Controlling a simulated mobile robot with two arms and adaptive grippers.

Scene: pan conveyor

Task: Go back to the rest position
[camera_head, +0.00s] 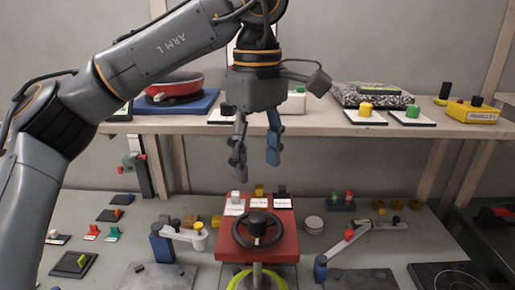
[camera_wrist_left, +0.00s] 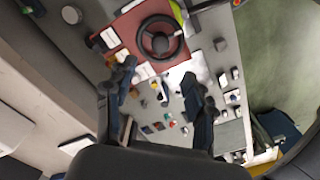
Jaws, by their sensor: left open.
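My left gripper (camera_head: 256,146) hangs fingers down in the middle of the head view, in front of the shelf, above the red box with the black handwheel (camera_head: 257,229). Its two fingers are apart with nothing between them. In the left wrist view the open fingers (camera_wrist_left: 160,100) point toward the table, and the handwheel (camera_wrist_left: 160,37) shows beyond them near the top. My left arm comes in from the left edge. My right gripper shows in neither view.
A shelf (camera_head: 310,124) carries a red pan (camera_head: 175,88) on a blue base, several colored knobs on plates and a yellow box (camera_head: 472,112). The table below holds a grey lever arm with a blue base (camera_head: 162,243), a second lever (camera_head: 347,240) and small switches.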

